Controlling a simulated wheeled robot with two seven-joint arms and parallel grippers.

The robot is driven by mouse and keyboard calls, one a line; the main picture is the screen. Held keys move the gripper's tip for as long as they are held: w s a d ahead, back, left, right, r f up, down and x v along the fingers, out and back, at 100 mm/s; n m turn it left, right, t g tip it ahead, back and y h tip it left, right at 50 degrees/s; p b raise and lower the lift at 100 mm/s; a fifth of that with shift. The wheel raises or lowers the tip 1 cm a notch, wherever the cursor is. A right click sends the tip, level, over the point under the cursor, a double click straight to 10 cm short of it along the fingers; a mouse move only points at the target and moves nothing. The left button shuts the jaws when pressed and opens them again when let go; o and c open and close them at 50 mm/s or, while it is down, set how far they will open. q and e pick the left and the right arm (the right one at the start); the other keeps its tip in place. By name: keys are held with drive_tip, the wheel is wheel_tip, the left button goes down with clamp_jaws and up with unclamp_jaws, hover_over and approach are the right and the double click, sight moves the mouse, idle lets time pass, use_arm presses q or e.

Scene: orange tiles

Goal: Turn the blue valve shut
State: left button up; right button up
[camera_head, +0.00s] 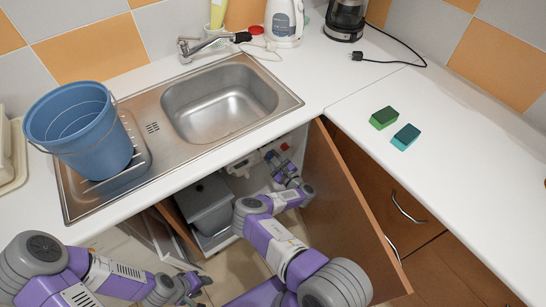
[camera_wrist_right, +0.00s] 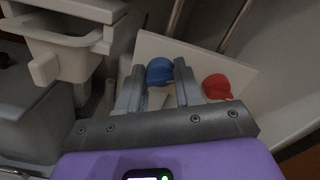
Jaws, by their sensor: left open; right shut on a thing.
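The blue valve (camera_wrist_right: 160,72) shows in the right wrist view on a pale panel, between the fingertips of my right gripper (camera_wrist_right: 158,78). The gripper is shut on it. In the head view my right gripper (camera_head: 277,160) is inside the open cabinet under the sink. It hides most of the blue valve there. A red valve (camera_wrist_right: 217,87) sits just right of the fingers in the wrist view, apart from them. It also shows in the head view (camera_head: 284,146). My left gripper (camera_head: 190,286) is open and empty, low in front of the cabinet.
The open brown cabinet door (camera_head: 345,215) stands close to the right of my right arm. A grey bin (camera_head: 207,205) is inside the cabinet to the left. Above are the sink (camera_head: 220,105), a blue bucket (camera_head: 80,130) and two sponges (camera_head: 384,118) on the counter.

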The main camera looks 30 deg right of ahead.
drive_tip(key=shift+s+f+n+b, duration=0.15)
drive_tip(key=shift+n+b, duration=0.6)
drive_tip(key=shift+n, duration=2.35)
drive_tip(key=shift+w+f+n+b, duration=0.1)
drive_tip(key=shift+n+b, duration=0.6)
drive_tip(key=shift+n, duration=2.4)
drive_tip(key=o, duration=1)
drive_tip(key=shift+o, duration=0.2)
drive_tip(key=s+p, duration=0.2)
drive_tip(key=s, duration=0.5)
drive_tip(key=shift+s+d, duration=0.25)
drive_tip(key=shift+s, duration=0.05)
